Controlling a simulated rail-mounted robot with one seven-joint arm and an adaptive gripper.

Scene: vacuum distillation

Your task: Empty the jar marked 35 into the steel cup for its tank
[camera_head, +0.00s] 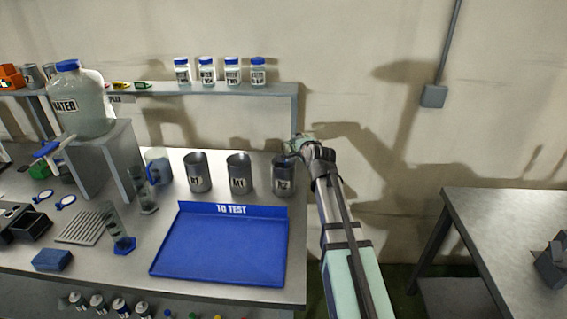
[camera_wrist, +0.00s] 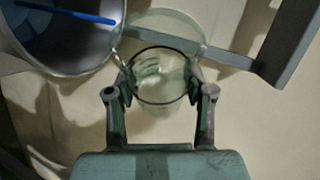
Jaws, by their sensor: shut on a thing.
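My gripper (camera_wrist: 163,80) is shut on a clear glass jar (camera_wrist: 160,100), with a finger on either side of it. No number shows on the jar in the wrist view. A steel cup (camera_wrist: 60,62) with a blue stick across its inside is at the upper left there, close beside the jar's rim. In the head view my gripper (camera_head: 300,146) is above and near the rightmost steel cup (camera_head: 283,180). Two more labelled steel cups, the left one (camera_head: 197,172) and the middle one (camera_head: 239,174), stand to its left. Their small labels are hard to read.
A blue "TO TEST" tray (camera_head: 222,245) lies in front of the cups. Several blue-capped jars stand on the wall shelf (camera_head: 220,90) behind. A large water bottle (camera_head: 82,105) stands on a grey block at left. A second table (camera_head: 500,220) is at right.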

